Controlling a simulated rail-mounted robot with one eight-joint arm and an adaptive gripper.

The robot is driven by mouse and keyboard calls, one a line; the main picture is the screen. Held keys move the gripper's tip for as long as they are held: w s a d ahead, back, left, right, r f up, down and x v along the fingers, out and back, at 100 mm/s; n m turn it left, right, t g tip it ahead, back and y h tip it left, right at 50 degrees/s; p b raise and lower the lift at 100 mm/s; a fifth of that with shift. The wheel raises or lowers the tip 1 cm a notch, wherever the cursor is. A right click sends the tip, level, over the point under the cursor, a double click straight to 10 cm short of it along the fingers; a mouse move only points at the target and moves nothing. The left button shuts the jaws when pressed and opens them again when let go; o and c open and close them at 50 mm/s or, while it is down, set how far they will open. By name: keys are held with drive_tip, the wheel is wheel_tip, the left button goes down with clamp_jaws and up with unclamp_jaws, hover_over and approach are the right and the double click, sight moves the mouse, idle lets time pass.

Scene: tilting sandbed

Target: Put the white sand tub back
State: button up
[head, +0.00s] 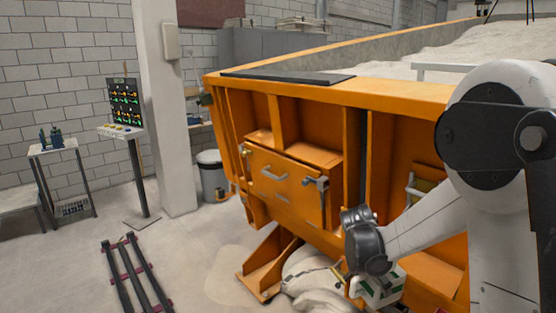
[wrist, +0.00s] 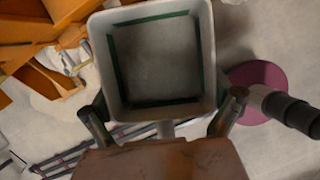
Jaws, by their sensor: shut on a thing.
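The white sand tub (wrist: 207,70) fills the middle of the wrist view, its square mouth towards the camera. It has green lines inside and a grey inner floor; I cannot tell whether sand lies in it. My gripper (wrist: 163,118) has one finger at each side of the tub's near end and is shut on it. In the head view the tub (head: 382,292) shows as a white and green piece at the bottom, partly hidden by my arm. My gripper (head: 352,284) is low there, in front of the orange sandbed frame (head: 300,210).
A magenta disc (wrist: 258,80) is close right of the tub in the wrist view. Pale sacks (head: 312,280) lie by an orange foot (head: 270,265). Dark rails (head: 135,275) lie on the floor at left. A grey bin (head: 212,175) stands behind; open floor lies between.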

sight(365, 300)
drive_tip(key=s+a+f+m+g+y+b, duration=0.1)
drive_tip(key=s+a+f+m+g+y, duration=0.1)
drive_tip(key=m, duration=0.9)
drive_tip(key=s+a+f+m+g+y+b, duration=0.1)
drive_tip(key=s+a+f+m+g, duration=0.3)
drive_tip(key=m, duration=0.7)
wheel_tip(365, 300, down, 3)
drive_tip(key=a+y, duration=0.1)
drive_tip(key=a, duration=0.1)
drive_tip(key=shift+a, duration=0.35)
